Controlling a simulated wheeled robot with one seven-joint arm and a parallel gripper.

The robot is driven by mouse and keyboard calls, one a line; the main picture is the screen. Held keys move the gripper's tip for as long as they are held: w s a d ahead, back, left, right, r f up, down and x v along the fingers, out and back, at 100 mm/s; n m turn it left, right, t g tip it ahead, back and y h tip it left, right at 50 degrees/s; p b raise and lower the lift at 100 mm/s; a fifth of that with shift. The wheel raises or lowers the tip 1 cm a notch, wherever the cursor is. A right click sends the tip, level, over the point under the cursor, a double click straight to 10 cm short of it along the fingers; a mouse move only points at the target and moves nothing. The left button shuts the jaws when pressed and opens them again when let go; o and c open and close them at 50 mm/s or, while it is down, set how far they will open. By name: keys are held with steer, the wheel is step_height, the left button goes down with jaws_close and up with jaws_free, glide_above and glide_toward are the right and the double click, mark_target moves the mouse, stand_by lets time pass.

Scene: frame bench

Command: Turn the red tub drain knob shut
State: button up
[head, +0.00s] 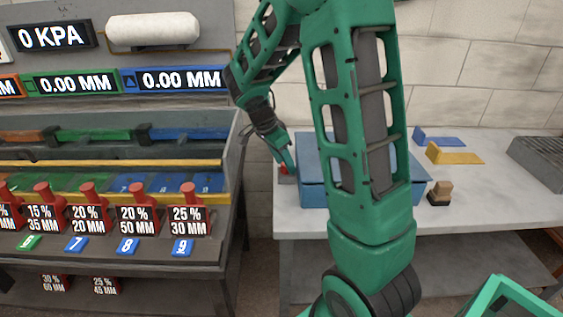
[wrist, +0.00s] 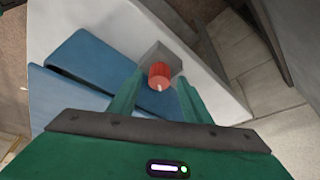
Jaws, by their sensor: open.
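The red drain knob (wrist: 160,76) sits on a small grey block (wrist: 161,58) at the side of the blue tub (wrist: 85,65). A pale mark shows on the knob's near face. My gripper (wrist: 157,90) is open, with its two green fingers on either side of the knob in the wrist view; I cannot tell whether they touch it. In the head view the blue tub (head: 312,185) stands on the grey table, partly hidden behind my arm. There my gripper (head: 287,165) points down at the tub's left side, and only a little of the red knob (head: 284,170) shows.
The table (head: 450,219) also holds a blue wedge (head: 437,138), a yellow wedge (head: 453,155), a small brown block (head: 440,192) and a grey ribbed box (head: 545,155). A rack with red weighted labels (head: 88,215) stands to the left, across a narrow gap.

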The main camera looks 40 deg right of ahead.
steer(key=c, duration=1)
steer(key=shift+c, duration=0.2)
steer(key=shift+n, duration=0.3)
steer(key=n+t, duration=0.1)
steer(key=n, duration=0.2)
steer(key=shift+s+r+t, duration=0.1)
steer(key=shift+t, duration=0.2)
steer(key=shift+n+t+y, duration=0.4)
steer(key=shift+n+t, duration=0.2)
steer(key=shift+n, duration=1)
steer(key=shift+d, duration=0.1)
